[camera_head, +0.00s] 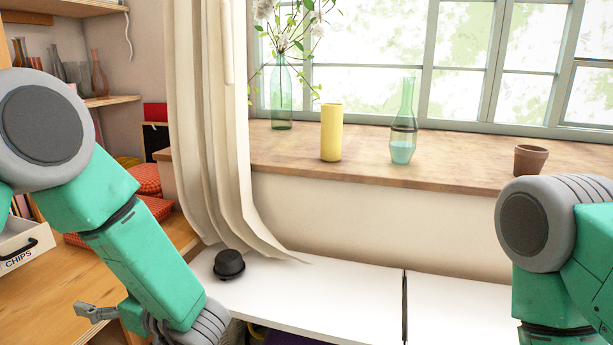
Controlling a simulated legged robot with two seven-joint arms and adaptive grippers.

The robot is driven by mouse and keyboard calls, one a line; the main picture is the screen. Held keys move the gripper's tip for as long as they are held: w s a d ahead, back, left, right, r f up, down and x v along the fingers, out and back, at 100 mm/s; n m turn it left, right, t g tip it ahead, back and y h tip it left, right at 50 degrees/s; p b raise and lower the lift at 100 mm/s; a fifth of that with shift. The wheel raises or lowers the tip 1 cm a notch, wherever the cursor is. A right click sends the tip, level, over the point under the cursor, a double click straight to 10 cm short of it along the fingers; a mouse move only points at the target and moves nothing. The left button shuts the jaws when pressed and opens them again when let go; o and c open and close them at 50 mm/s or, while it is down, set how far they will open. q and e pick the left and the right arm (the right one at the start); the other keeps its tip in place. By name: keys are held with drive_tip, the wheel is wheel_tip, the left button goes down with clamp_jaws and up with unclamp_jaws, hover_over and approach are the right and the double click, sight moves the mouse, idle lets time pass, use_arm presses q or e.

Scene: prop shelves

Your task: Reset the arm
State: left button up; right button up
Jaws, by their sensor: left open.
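My left arm comes in from the left and bends down toward the bottom of the view. Part of my left gripper (95,313) shows as a grey finger at the lower left, in front of the wooden shelf. It is open, and I see nothing in it. The rest of it is hidden by the arm or out of frame. My right arm stands at the right edge, and its gripper is below the frame.
The wooden windowsill (280,155) holds a green vase with flowers (281,95), a yellow cylinder (331,132), a teal glass vase (403,135) and a brown pot (530,160). A curtain (205,120) hangs at left. A CHIPS box (22,246) is at far left. The bench's middle is clear.

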use_arm(q)
drive_tip(key=s+d+f+m+t+h, duration=0.1)
drive_tip(key=s+d+f+m+h, duration=0.2)
drive_tip(key=f, duration=0.4)
drive_tip(key=s+f+m+t+h, duration=0.1)
drive_tip(key=s+f+m+h, duration=0.1)
drive_tip(key=f+m+h, duration=0.4)
drive_tip(key=s+d+f+m+h, duration=0.1)
drive_tip(key=s+d+f+h, duration=0.15)
drive_tip(key=f, duration=0.45)
drive_tip(key=s+d+f+m+g+h, duration=0.1)
drive_tip(key=s+f+m+g+h, duration=0.1)
drive_tip(key=s, duration=0.9)
drive_tip(key=s+d+f+m+g+h, duration=0.2)
drive_tip(key=s+f+g, duration=0.3)
drive_tip(key=s, duration=0.6)
drive_tip(key=shift+s+h, duration=0.35)
drive_tip(key=shift+h, duration=0.2)
